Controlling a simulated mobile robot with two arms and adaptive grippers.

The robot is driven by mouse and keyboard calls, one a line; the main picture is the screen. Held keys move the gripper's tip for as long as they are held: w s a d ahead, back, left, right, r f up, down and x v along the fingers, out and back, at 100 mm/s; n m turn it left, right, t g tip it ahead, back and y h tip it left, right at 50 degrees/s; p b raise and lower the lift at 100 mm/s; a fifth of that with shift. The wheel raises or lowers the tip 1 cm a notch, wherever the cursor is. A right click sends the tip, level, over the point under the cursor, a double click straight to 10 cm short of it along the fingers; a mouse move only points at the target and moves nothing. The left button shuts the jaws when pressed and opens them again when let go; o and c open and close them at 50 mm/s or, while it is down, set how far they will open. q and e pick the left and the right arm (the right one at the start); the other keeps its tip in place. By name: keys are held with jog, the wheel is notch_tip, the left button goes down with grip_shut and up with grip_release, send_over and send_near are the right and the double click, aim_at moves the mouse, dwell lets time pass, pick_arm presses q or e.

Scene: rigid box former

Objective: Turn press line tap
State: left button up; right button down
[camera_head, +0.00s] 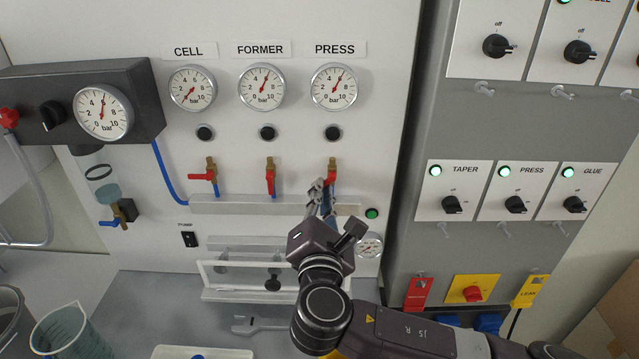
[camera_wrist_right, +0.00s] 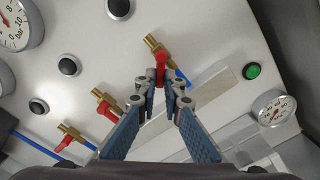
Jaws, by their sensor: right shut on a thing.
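The press line tap (camera_head: 332,164) is a brass valve with a red handle below the PRESS gauge (camera_head: 334,87). It also shows in the right wrist view (camera_wrist_right: 153,42). My right gripper (camera_head: 323,187) reaches up to it from below. Its blue-padded fingers are shut on the red handle (camera_wrist_right: 160,65), which points down from the brass body and is partly hidden by the fingertips. The PRESS gauge needle points up and slightly right. My left gripper is not in view.
The FORMER tap (camera_head: 270,178), handle down, and the CELL tap (camera_head: 208,175), handle sideways to the left, are to the left. A rail (camera_head: 235,207) runs below the taps. A green button (camera_head: 372,213) and small gauge (camera_head: 370,246) are close on the right.

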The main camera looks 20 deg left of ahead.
jog(key=shift+w+d+f+n+p, duration=0.1)
jog(key=shift+d+f+n+p, duration=0.15)
jog(key=shift+n+p, duration=1.1)
jog(key=shift+w+d+f+n+p, duration=0.1)
jog(key=shift+d+n+p, duration=0.3)
jog(key=shift+n+p, duration=0.9)
jog(key=shift+d+f+n+p, duration=0.25)
jog(key=shift+n+p, duration=0.65)
jog(key=shift+n, duration=0.85)
jog(key=shift+d, duration=0.1)
jog(key=c, duration=2.1)
grip_release()
jog(key=shift+r, duration=0.1)
jog(key=v, duration=1.2)
